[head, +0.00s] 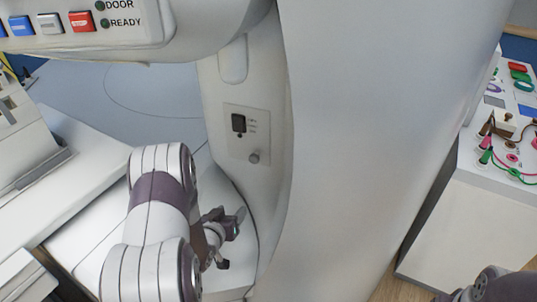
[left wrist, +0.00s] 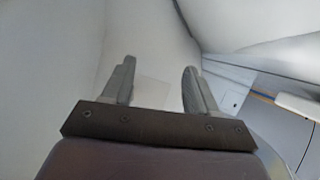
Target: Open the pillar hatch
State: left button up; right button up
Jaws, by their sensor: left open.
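The white pillar (head: 340,150) stands in the middle of the head view. On its left side is a light rectangular panel (head: 247,133) with a black switch, small print and a round grey knob (head: 254,157). No open hatch shows. My left gripper (head: 232,228) is below this panel, close to the pillar's lower side, and apart from the knob. In the left wrist view its two fingers (left wrist: 160,66) are spread and empty. A faint square outline (left wrist: 152,92) shows on the pale surface between them. My right gripper is out of view.
A control box with coloured buttons (head: 80,22) overhangs at the upper left. An oval recess (head: 233,62) sits above the panel. A white bench with cables (head: 512,160) stands at the right. White equipment (head: 28,140) is at the left.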

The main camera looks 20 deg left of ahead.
aim_at(253, 160)
pick_arm(q)
jog(key=w+d+r+t, duration=0.1)
jog(key=w+r+t, duration=0.2)
jog(key=r+t, duration=0.35)
jog(key=shift+g, duration=0.75)
jog(key=w, duration=0.4)
jog(key=w+r+p, duration=0.1)
jog(key=w, duration=0.3)
jog(key=w+a, duration=0.1)
jog(key=w, duration=0.3)
jog(key=shift+w+a+r, duration=0.1)
jog(key=shift+w+r, duration=0.05)
jog(key=shift+r, duration=0.1)
grip_shut()
